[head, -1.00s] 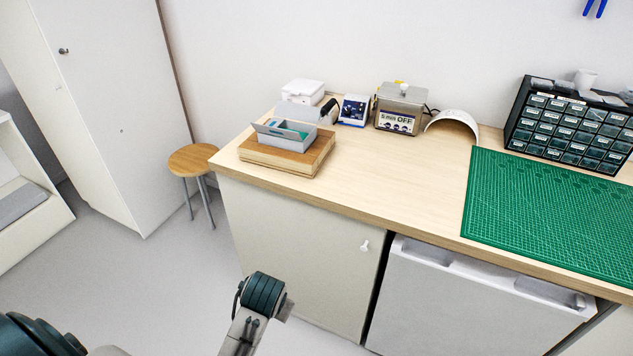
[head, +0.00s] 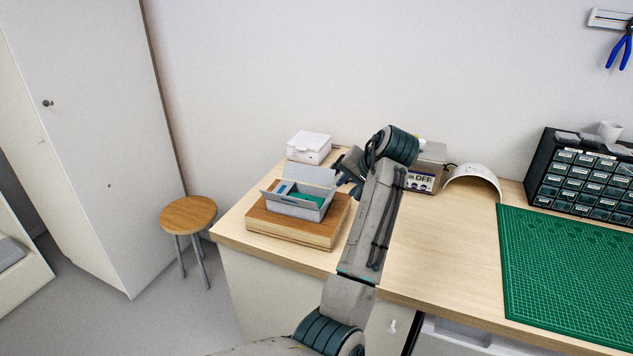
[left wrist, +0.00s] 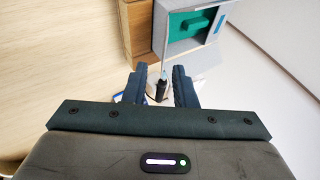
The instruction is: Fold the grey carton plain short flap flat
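The grey carton (head: 297,211) sits open on a wooden block (head: 274,230) at the bench's left end. Its wide back flap (head: 311,175) stands up, and a short flap (head: 271,191) at its left end leans outward. Something green (head: 309,201) lies inside. The right end is close to my gripper, and I cannot tell how its flap stands. My left gripper (head: 349,171) is just right of the carton, partly hidden by my arm. In the left wrist view its fingers (left wrist: 159,88) are apart, and the carton (left wrist: 181,49) lies beyond them. My right gripper is not in view.
A white box (head: 309,148) stands behind the carton. Right of my arm are a metal device (head: 424,179), a white arch (head: 473,181), a drawer cabinet (head: 580,178) and a green mat (head: 565,262). A stool (head: 188,215) stands left of the bench. Bare bench top lies right of my arm.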

